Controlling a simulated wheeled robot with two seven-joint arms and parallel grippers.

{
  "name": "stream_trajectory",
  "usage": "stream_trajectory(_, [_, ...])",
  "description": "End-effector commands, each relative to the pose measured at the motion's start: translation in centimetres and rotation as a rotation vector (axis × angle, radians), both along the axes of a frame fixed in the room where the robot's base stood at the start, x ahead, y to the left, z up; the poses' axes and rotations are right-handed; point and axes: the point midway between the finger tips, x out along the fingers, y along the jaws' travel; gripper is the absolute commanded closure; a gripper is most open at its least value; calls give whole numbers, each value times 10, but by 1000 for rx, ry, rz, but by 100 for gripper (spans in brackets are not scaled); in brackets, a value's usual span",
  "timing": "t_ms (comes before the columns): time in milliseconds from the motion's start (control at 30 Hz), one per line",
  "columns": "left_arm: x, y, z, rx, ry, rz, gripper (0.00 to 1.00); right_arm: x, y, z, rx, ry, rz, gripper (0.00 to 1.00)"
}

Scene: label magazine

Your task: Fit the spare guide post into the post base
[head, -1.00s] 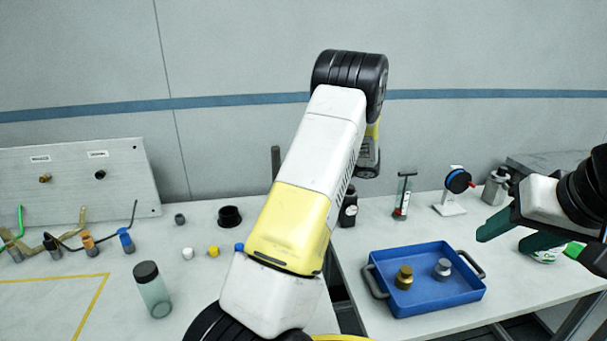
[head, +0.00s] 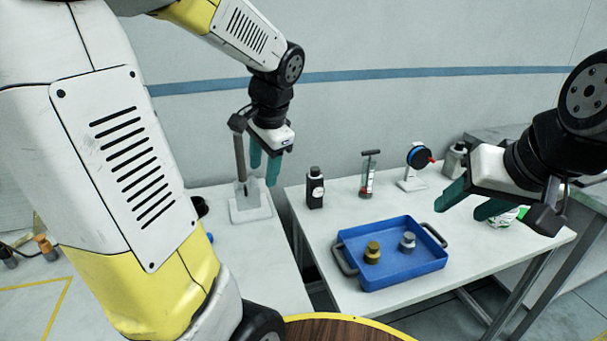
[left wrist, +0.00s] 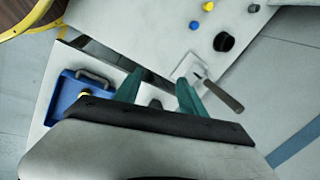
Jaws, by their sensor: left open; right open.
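A dark brown post (head: 240,157) stands upright at a white base (head: 250,212) near the right edge of the left table. The post also shows in the left wrist view (left wrist: 226,97), beside the white base plate (left wrist: 184,68). I cannot tell how the post is seated or whether it is the spare one. My left gripper (head: 263,175) is open and empty, pointing down just right of the post and apart from it. Its fingers also show in the left wrist view (left wrist: 157,95). My right gripper (head: 459,211) is open and empty above the right table.
A blue tray (head: 402,276) holding a brass and a grey piece sits on the right table. A gap separates the tables. My arm hides much of the left table.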

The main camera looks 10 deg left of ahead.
Motion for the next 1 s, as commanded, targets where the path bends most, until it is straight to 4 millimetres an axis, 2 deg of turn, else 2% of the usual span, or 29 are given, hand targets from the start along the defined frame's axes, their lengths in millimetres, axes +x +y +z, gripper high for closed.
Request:
stream_trajectory(33, [-15,-9,8,-64,-48,49,52,0,0,0,0,0,0,48])
stream_trajectory(200, [-59,-45,27,-293,-183,220,52,0,0,0,0,0,0,48])
stream_trajectory(400, [-98,-78,41,-512,-296,380,52,0,0,0,0,0,0,48])
stream_trajectory(600, [-113,-93,46,-612,-340,451,52,0,0,0,0,0,0,48])
stream_trajectory(1000, [-114,-94,46,-619,-344,458,52,0,0,0,0,0,0,48])
